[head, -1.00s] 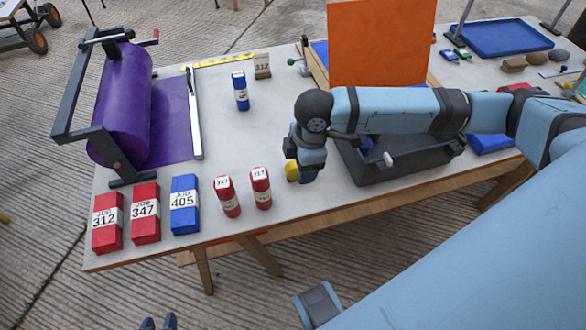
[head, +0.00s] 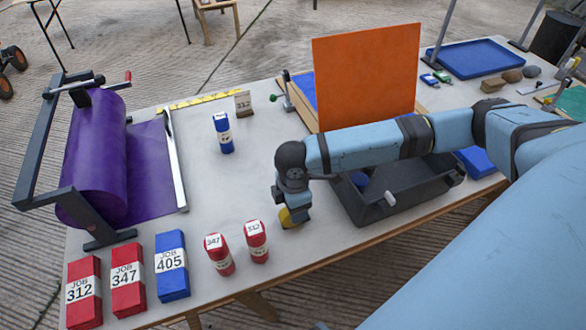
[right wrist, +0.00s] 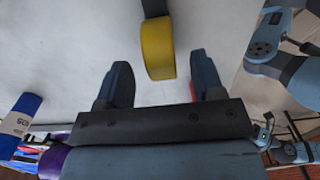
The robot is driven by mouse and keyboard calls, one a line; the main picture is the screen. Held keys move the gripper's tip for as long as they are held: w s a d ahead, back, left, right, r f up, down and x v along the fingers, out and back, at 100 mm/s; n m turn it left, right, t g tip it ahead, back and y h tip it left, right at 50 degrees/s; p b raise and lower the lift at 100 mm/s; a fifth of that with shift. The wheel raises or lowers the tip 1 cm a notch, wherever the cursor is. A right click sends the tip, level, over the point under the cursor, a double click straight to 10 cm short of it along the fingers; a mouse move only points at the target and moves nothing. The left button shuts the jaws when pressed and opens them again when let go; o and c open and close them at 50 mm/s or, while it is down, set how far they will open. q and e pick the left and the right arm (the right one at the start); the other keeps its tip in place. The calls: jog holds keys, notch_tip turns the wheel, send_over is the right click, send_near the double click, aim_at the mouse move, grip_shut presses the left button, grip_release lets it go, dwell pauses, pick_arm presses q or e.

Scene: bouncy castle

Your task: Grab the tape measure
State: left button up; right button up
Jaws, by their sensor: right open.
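The tape measure looks like the small yellow and dark piece (head: 285,219) on the grey table near its front edge. It also shows in the right wrist view as a yellow rounded body (right wrist: 158,48) with a dark top. My right gripper (head: 292,214) is right at it in the head view, pointing down and partly hiding it. In the right wrist view my right gripper (right wrist: 160,68) is open, with the yellow body ahead of and between its fingertips, with gaps on both sides. My left gripper is not in view.
A dark open toolbox (head: 400,190) stands just right of the gripper under my right arm. Red cans (head: 257,241) stand to its left, with a blue can (head: 223,133) farther back. An orange panel (head: 366,75) rises behind. The table between the cans and panel is clear.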

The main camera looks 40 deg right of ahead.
notch_tip(320, 180, down, 5)
jog(key=shift+b, duration=0.3)
jog(key=c, duration=1.1)
jog(key=shift+r, duration=0.2)
